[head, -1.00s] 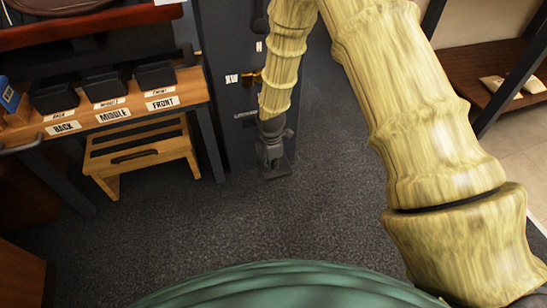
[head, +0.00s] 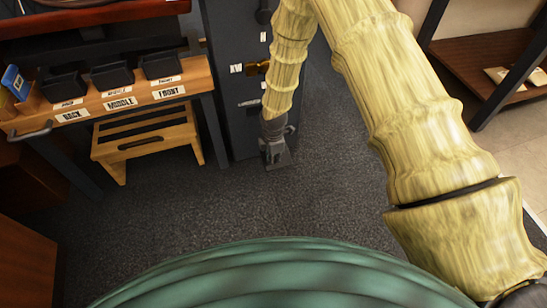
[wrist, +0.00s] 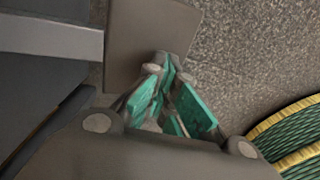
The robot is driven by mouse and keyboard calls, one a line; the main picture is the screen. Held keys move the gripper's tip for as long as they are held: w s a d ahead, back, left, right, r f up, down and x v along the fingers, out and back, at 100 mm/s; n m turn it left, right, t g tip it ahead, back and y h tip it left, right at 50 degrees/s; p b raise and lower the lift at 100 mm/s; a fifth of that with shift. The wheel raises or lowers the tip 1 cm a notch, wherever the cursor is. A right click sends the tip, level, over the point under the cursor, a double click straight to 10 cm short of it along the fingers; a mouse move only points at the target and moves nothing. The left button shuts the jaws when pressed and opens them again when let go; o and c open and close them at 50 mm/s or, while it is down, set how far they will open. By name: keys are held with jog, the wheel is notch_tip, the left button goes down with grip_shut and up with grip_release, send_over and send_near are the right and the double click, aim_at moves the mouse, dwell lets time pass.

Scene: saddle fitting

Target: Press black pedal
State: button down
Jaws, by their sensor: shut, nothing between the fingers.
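The black pedal (head: 284,159) is a dark flat plate low at the foot of the dark cabinet. In the wrist view it shows as a grey-brown plate (wrist: 140,32), joined on the left to a grey bar (wrist: 45,38). My gripper (head: 271,152) points down at the plate in the head view. In the wrist view my gripper (wrist: 167,72) is shut with nothing in it, and its green-padded fingertips overlap the near edge of the plate. I cannot tell whether the tips touch it. My gripper hides part of the plate.
The dark cabinet (head: 226,75) stands just behind the pedal, with a brass fitting (head: 257,68) on its front. A wooden step stool (head: 145,143) is under a bench (head: 110,105) with labelled bins at left. A wooden shelf (head: 478,62) is at right. Carpet between is clear.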

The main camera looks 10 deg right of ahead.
jog(key=shift+s+f, duration=0.1)
jog(key=shift+f, duration=0.05)
jog(key=r+p, duration=0.2)
jog(key=s+r+p, duration=0.1)
jog(key=r+p, duration=0.1)
jog(key=p, duration=0.1)
jog(key=shift+s+d+r, duration=0.1)
jog(key=shift+r, duration=0.2)
jog(key=s+r+p, duration=0.3)
jog(key=r, duration=0.6)
jog(key=shift+s+d, duration=0.15)
jog(key=shift+s, duration=0.05)
jog(key=shift+f, duration=0.1)
